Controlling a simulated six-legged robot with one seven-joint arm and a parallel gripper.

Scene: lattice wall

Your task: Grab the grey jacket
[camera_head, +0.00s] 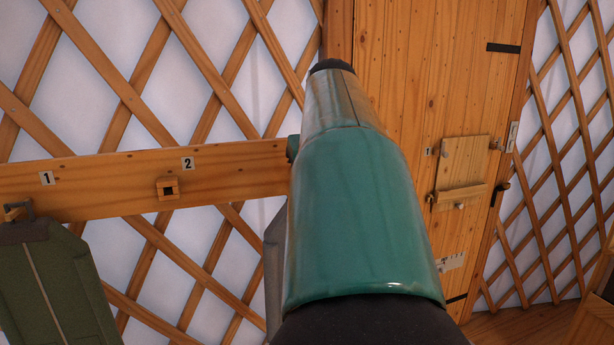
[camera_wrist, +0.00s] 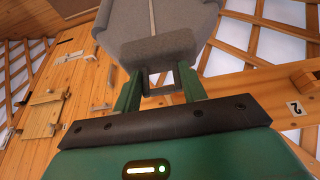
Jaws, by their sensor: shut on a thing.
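The grey jacket (camera_wrist: 158,48) fills the upper middle of the wrist view, its collar end towards me and its body running off the top edge. My gripper (camera_wrist: 160,82) has its two green fingers shut on the jacket at a dark grey loop beside the collar. In the head view only a narrow grey strip of the jacket (camera_head: 275,262) shows, left of my arm. My arm hides the rest of it and most of my gripper there.
A wooden rail (camera_head: 120,184) with labels 1 and 2 crosses the lattice wall. An empty-looking wooden peg (camera_head: 167,188) sits under label 2. A green jacket (camera_head: 48,285) hangs at the left by label 1. A wooden door (camera_head: 430,100) stands at the right.

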